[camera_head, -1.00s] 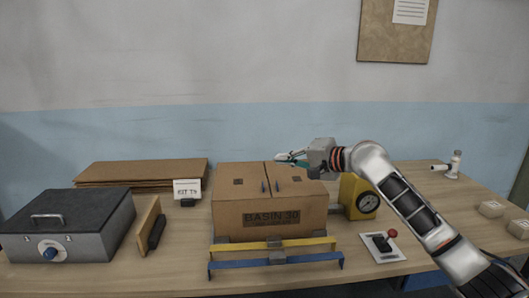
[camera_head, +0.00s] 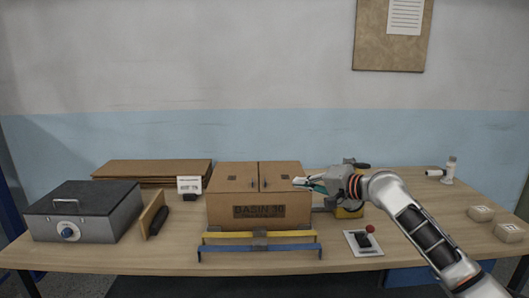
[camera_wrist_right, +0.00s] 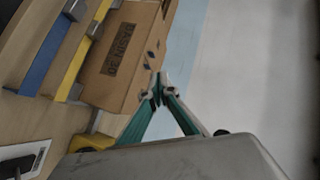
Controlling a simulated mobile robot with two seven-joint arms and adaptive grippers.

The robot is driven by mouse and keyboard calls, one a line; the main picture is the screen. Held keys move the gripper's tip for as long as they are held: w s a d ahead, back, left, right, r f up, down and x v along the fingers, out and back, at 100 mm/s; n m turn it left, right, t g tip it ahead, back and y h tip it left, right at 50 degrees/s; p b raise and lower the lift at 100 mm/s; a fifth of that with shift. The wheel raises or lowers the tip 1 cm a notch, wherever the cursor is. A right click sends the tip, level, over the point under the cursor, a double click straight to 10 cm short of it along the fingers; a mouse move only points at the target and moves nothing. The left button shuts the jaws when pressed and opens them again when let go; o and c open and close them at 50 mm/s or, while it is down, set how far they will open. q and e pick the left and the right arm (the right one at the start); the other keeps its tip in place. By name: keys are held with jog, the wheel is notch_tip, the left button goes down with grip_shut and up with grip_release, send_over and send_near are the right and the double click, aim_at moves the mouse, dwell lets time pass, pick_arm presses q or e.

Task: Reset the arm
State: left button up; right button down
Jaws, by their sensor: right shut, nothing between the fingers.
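The closed cardboard box (camera_head: 257,212), marked BASIN 30, stands mid-table. I cannot tell whether the gripper touches it. My left gripper is not in view.
Yellow and blue bars (camera_head: 260,247) stand before the box. A lever with a red knob (camera_head: 363,240) stands at right. The gauge block (camera_head: 349,211) is partly hidden by my gripper. A grey case (camera_head: 85,212) is at left; small boxes (camera_head: 481,213) are at far right.

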jog(key=s+f+n+h, duration=0.1)
jog(key=s+f, duration=0.4)
jog(key=f, duration=0.5)
jog(key=s+d+f+n+h, duration=0.1)
jog(key=s+f, duration=0.3)
jog(key=f, duration=0.6)
jog(key=s+f+n+h, duration=0.1)
jog(key=s+f, duration=0.4)
jog(key=f, duration=0.4)
jog(key=s+d+f+n+h, duration=0.1)
jog(key=s+f, duration=0.4)
jog(key=s, duration=0.5)
jog(key=s+d+f+n+h, duration=0.2)
jog(key=s+d+f, duration=0.3)
jog(key=s, duration=0.4)
jog(key=s+d+f+n+h, duration=0.2)
jog(key=s+d+f+n, duration=0.1)
jog(key=s+f, duration=0.4)
jog(key=s, duration=0.3)
jog(key=shift+s+d, duration=0.3)
jog(key=shift+s, duration=0.05)
